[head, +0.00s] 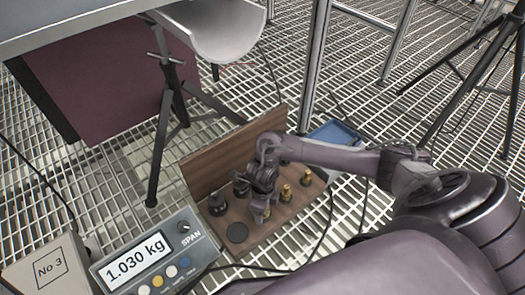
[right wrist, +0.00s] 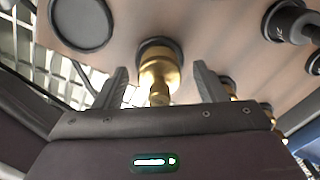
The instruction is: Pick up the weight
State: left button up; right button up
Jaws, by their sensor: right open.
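Several weights stand in an open wooden box (head: 268,233) on the grating floor. Some are brass (head: 286,193) and some are black (head: 217,205). My right gripper (head: 261,207) reaches down over the front row of the box in the head view. In the right wrist view the right gripper (right wrist: 161,78) is open, with one finger on each side of a brass weight (right wrist: 158,68). Gaps show between that weight and both fingers. The weight stands upright in a dark ring. My left gripper is not in view.
An empty dark round spot (head: 237,232) lies beside the gripper. The raised wooden lid (head: 225,160) stands behind the weights. A scale display reading 1.030 kg (head: 147,255) is at the front left. A black tripod stand (head: 160,130) and blue tray (head: 335,134) are farther back.

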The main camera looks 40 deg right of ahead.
jog(key=shift+f, duration=0.9)
jog(key=shift+r, duration=0.1)
jog(key=shift+c, duration=0.4)
grip_shut()
jog(key=shift+r, duration=0.1)
